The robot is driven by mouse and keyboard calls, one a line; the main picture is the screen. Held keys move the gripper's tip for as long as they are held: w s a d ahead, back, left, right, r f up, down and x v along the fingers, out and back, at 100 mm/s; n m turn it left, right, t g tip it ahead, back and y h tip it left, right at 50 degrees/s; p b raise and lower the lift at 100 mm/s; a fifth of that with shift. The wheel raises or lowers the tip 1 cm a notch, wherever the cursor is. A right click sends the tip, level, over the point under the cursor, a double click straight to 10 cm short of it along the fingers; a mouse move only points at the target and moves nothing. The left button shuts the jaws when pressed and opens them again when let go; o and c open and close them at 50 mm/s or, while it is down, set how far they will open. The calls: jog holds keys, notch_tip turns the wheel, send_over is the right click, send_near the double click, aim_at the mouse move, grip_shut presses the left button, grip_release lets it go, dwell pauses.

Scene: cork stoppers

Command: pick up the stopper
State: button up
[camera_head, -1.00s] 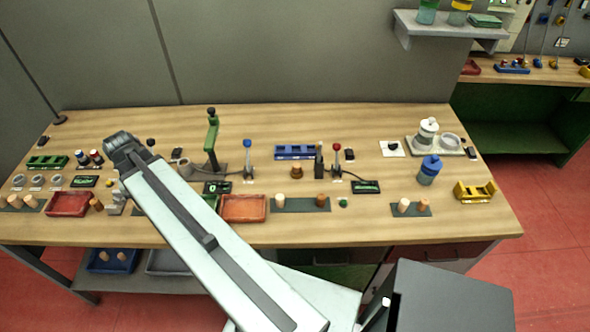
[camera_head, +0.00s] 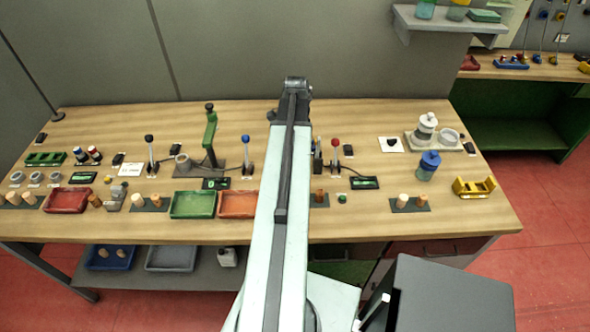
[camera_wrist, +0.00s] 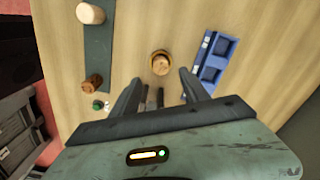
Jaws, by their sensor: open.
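Several stoppers are in view, and I cannot tell which one is meant. On a dark mat to the left are a pale stopper (camera_wrist: 90,14) and a darker brown stopper (camera_wrist: 92,83); the darker one also shows in the head view (camera_head: 319,196). My arm hides the holder and its stopper in the head view.
A blue tray (camera_wrist: 228,47) lies to the right of the holder in the wrist view. A small green piece (camera_wrist: 97,104) is near the mat. In the head view, a red-knobbed lever (camera_head: 335,150) stands right of my arm, and an orange tray (camera_head: 236,205) lies left.

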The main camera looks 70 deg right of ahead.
notch_tip(320, 180, down, 6)
jog(key=b, duration=0.5)
jog(key=shift+f, duration=0.15)
jog(key=shift+r, duration=0.2)
grip_shut()
